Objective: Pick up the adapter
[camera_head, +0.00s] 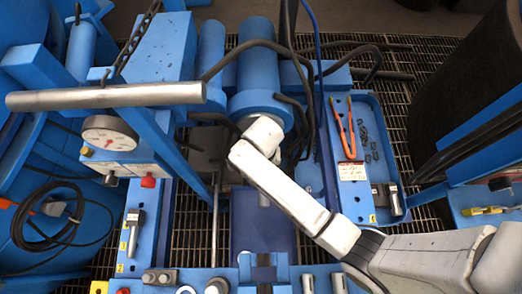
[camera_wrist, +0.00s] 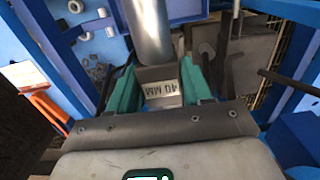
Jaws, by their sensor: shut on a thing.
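The adapter (camera_wrist: 162,92) is a grey block with a white label reading "40 MM", upside down in the wrist view. My gripper (camera_wrist: 160,78) has teal fingers, one on each side of the block, and is shut on it. A smooth metal cylinder (camera_wrist: 149,28) stands just beyond the block; I cannot tell whether they touch. In the head view, my pale arm reaches up to the front of a blue cylinder (camera_head: 257,72). The fingers and the adapter cannot be made out there.
A pressure gauge (camera_head: 110,134) and a long metal bar (camera_head: 105,96) are at left. Black hoses (camera_head: 250,45) loop close around my arm's end. Dark grating shows between the blue parts.

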